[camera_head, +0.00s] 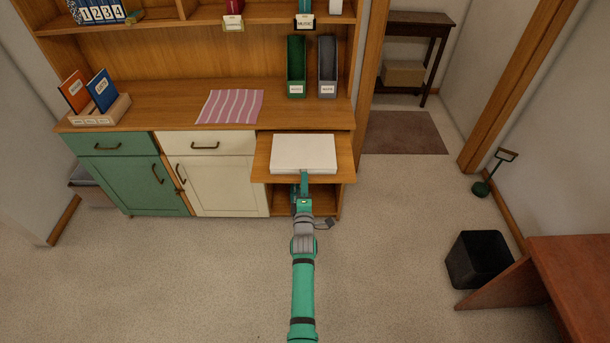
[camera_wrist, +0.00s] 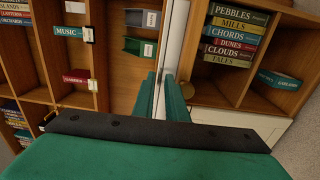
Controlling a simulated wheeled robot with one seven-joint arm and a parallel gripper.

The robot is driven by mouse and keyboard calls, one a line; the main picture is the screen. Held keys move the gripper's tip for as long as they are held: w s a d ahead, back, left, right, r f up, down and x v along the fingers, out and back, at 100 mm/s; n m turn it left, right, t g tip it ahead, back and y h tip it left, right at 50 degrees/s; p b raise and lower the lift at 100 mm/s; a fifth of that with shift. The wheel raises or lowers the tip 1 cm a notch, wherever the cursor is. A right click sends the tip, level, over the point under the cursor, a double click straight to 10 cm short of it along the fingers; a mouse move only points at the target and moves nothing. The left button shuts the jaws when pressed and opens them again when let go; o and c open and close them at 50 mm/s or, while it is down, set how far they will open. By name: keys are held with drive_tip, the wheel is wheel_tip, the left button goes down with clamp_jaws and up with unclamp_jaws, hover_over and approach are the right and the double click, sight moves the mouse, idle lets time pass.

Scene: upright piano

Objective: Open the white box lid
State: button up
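The white box (camera_head: 303,150) is a low, flat box with its lid down, lying on a pull-out wooden shelf (camera_head: 262,160) of the cabinet. My gripper (camera_head: 304,178) is at the middle of the box's front edge. In the wrist view, a white strip (camera_wrist: 178,40), apparently the box's front edge, runs down to my teal fingers (camera_wrist: 164,98). The fingers look close together. Whether they touch the lid, or have anything between them, I cannot tell. The gripper hides part of the box front.
A cream door (camera_head: 222,185) and a green door (camera_head: 150,185) lie left of the shelf. A striped cloth (camera_head: 230,106) and file holders (camera_head: 327,68) are behind. A dark bin (camera_head: 478,260) and desk (camera_head: 575,280) stand right.

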drive_tip(key=shift+w+a, duration=0.2)
drive_tip(key=shift+w, duration=0.45)
drive_tip(key=shift+s, duration=0.1)
clamp_jaws()
drive_tip(key=shift+a, duration=0.15)
drive_tip(key=shift+s, duration=0.15)
idle(0.4)
drive_tip(key=shift+r, duration=0.1)
